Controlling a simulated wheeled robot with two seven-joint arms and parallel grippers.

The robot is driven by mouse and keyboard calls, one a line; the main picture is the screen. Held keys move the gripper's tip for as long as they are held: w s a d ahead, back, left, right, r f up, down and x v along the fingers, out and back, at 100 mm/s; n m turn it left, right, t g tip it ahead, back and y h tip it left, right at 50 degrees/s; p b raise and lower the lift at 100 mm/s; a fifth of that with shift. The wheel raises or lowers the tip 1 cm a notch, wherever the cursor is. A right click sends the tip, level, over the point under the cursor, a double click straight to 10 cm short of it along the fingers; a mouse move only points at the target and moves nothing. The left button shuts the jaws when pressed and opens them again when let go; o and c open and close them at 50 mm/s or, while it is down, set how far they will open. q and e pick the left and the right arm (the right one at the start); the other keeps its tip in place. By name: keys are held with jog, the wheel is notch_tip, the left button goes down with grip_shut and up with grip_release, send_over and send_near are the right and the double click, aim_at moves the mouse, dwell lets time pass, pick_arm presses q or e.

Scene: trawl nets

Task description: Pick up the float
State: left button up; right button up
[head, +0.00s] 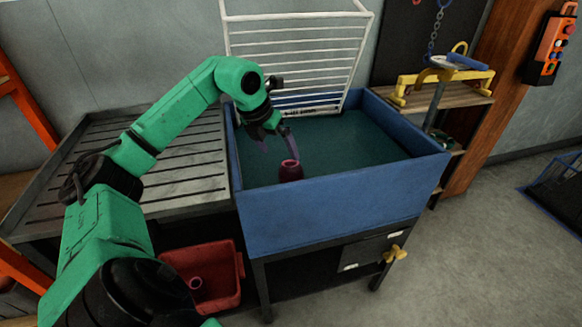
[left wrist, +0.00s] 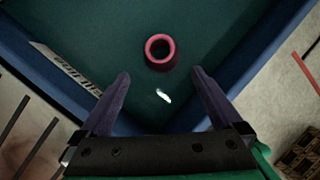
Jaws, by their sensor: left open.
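The float (head: 291,171) is a small dark red, ring-topped piece inside the blue tank (head: 330,213). In the left wrist view the float (left wrist: 160,52) shows as a pinkish-red ring with a dark hole, ahead of and between my fingertips. My left gripper (head: 276,142) is open over the tank, just behind and left of the float in the head view. In the left wrist view its two purple fingers (left wrist: 160,80) are spread apart with nothing between them. My right gripper is not in view.
A slatted metal table (head: 185,165) adjoins the tank's left side. A white wire rack (head: 295,55) stands at the tank's back. A red bin (head: 207,275) sits below at left. A shelf with a yellow-handled device (head: 445,77) is at right.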

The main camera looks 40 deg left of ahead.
aim_at(289, 169)
pick_arm(q)
jog(key=f, duration=0.1)
jog(key=w+d+f, duration=0.1)
jog(key=f, duration=0.3)
jog(key=shift+w+d+p, duration=0.15)
jog(key=shift+w+p, duration=0.1)
jog(key=shift+p, duration=0.05)
jog(key=x, duration=0.6)
jog(key=shift+w+a+f+p, duration=0.3)
jog(key=shift+f+p, duration=0.05)
jog(key=shift+w+f, duration=0.1)
jog(key=shift+f, duration=0.15)
jog(key=shift+c, duration=0.6)
jog(key=c, duration=1)
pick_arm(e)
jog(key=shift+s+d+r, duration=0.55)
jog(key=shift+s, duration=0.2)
